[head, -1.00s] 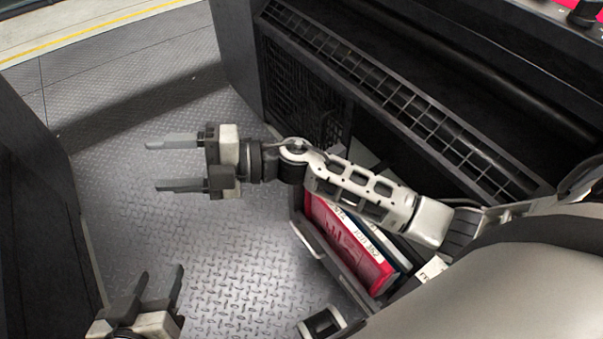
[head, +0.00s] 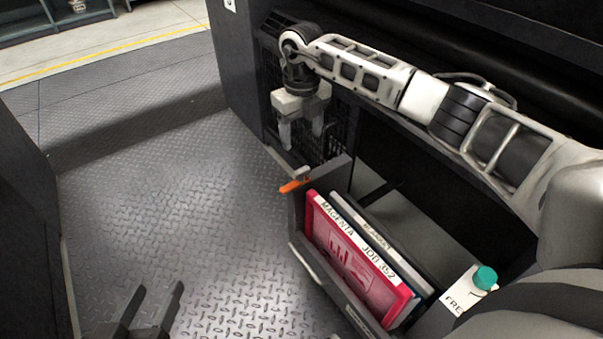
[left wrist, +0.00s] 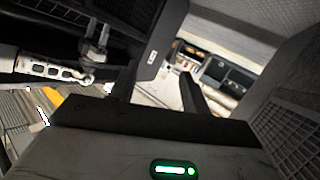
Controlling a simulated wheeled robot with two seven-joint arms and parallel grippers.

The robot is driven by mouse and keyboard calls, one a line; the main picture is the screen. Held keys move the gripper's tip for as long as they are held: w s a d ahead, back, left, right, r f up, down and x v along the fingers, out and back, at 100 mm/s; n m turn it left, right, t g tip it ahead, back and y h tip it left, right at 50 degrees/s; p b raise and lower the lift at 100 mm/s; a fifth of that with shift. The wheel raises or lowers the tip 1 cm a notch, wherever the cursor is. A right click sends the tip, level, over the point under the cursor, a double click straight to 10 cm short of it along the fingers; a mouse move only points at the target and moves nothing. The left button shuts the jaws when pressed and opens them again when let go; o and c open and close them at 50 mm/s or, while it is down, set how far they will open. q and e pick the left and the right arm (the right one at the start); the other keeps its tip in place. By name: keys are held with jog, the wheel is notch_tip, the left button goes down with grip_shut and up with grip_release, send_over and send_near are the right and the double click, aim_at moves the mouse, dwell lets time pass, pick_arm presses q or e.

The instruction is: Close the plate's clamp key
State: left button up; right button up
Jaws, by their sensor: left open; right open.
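My right gripper (head: 301,134) is open and empty, fingers pointing down, above and behind a small orange-tipped piece (head: 295,185). That piece sits at the far left corner of the plate rack (head: 297,222); I cannot tell whether it is the clamp key. A magenta plate (head: 352,262) labelled "MAGENTA JOB 352" stands in the rack. No other clamp key is clear in view. My left gripper (head: 152,304) is open and empty at the bottom left; its fingers also show in the left wrist view (left wrist: 158,88).
Dark machine cabinets (head: 235,70) stand behind and at the left. A teal-capped container (head: 485,278) is right of the rack. The metal tread floor (head: 180,210) between the cabinets is clear.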

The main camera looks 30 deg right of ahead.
aim_at(301, 170)
notch_tip(301, 170, down, 12)
jog(key=b, duration=0.3)
jog(key=shift+r, duration=0.15)
pick_arm(q)
jog(key=shift+w+d+r+n+t+h, duration=0.2)
jog(key=shift+d+r+n+t+h, duration=0.3)
jog(key=shift+n+h, duration=0.25)
pick_arm(e)
jog(key=shift+c, duration=0.3)
pick_arm(q)
jog(key=shift+r, duration=0.1)
pick_arm(e)
jog(key=c, duration=0.9)
